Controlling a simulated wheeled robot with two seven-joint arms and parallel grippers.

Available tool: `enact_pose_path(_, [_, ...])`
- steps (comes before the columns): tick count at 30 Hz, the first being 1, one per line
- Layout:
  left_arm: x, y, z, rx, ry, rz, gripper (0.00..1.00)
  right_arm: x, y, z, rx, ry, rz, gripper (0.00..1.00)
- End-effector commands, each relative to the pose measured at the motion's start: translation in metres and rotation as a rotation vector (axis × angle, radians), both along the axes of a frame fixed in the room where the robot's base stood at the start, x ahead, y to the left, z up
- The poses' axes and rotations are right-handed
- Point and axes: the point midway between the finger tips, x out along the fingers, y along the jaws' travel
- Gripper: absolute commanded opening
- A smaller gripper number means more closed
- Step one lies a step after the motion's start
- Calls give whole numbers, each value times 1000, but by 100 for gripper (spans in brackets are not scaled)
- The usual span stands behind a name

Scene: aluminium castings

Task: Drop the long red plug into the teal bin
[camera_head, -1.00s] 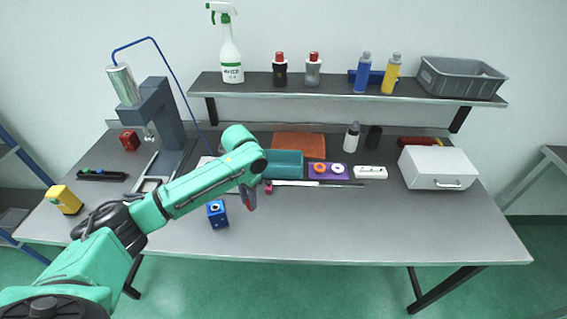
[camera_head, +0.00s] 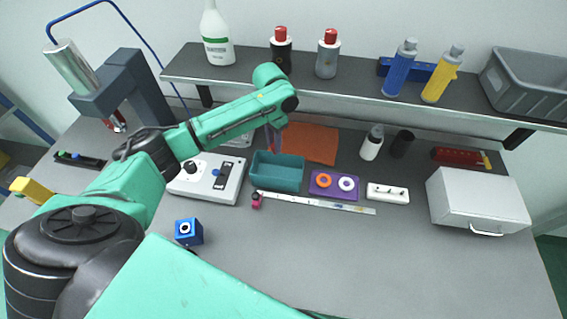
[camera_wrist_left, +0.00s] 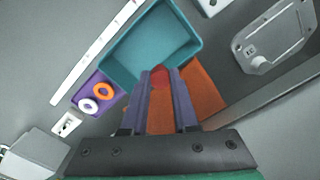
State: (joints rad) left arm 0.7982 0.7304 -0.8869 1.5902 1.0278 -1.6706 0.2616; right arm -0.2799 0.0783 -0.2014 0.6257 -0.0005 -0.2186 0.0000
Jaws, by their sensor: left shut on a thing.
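The teal bin (camera_head: 277,184) stands open on the table in the head view, and the left wrist view shows its empty inside (camera_wrist_left: 152,42). My left gripper (camera_head: 273,145) is above the bin's back side in the head view. In the left wrist view its two fingers (camera_wrist_left: 160,78) are closed on the red plug (camera_wrist_left: 160,76), whose round end shows between the tips over the bin's near wall. The fingers hide the rest of the plug. My right gripper is not in view.
An orange mat (camera_head: 312,142) lies behind the bin. A purple tray with rings (camera_head: 334,194) is to its right, a white control box (camera_head: 207,179) to its left, and a ruler (camera_head: 320,204) in front. The shelf edge (camera_head: 350,103) runs behind.

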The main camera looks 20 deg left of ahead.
Motion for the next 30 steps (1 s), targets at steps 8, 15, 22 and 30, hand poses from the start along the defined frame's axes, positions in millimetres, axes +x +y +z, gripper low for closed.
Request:
enact_pose_path(8, [-1, 0, -48, 2, 0, -1, 0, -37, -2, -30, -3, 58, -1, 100])
enact_pose_path(15, [-1, 0, -50, 2, -1, -1, 0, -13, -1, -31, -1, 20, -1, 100])
enact_pose_path(22, [-1, 0, -50, 2, 0, -1, 63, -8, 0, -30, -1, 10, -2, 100])
enact_pose_path(30, [-1, 0, -49, 2, -1, -1, 63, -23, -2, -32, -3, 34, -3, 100])
